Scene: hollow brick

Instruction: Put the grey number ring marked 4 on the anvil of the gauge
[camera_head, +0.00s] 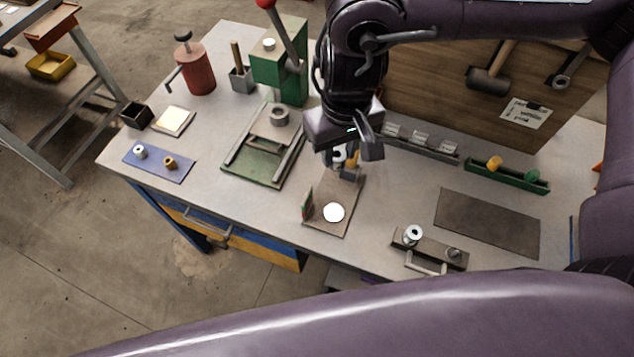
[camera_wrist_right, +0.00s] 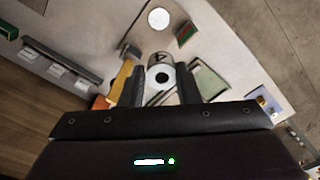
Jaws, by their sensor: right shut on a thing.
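My right gripper (camera_head: 345,142) is over the middle of the bench, shut on a grey ring. In the right wrist view the ring (camera_wrist_right: 160,78) sits between the two fingers, with its dark hole facing the camera and a dark mark, apparently a 4, on its side. In the head view the ring is partly hidden by the gripper. Just below it stands the gauge, a brown base plate (camera_head: 326,222) with a white round dial (camera_head: 333,212). The dial also shows in the wrist view (camera_wrist_right: 158,18). The anvil is not clearly made out. My left gripper is out of view.
A green press (camera_head: 278,65) stands behind left, with a green plate (camera_head: 262,165) before it. A blue mat (camera_head: 155,172) holds two small rings. A rack of silver pieces (camera_head: 420,142) and a green tray (camera_head: 507,178) lie right. A small fixture (camera_head: 430,248) is front right.

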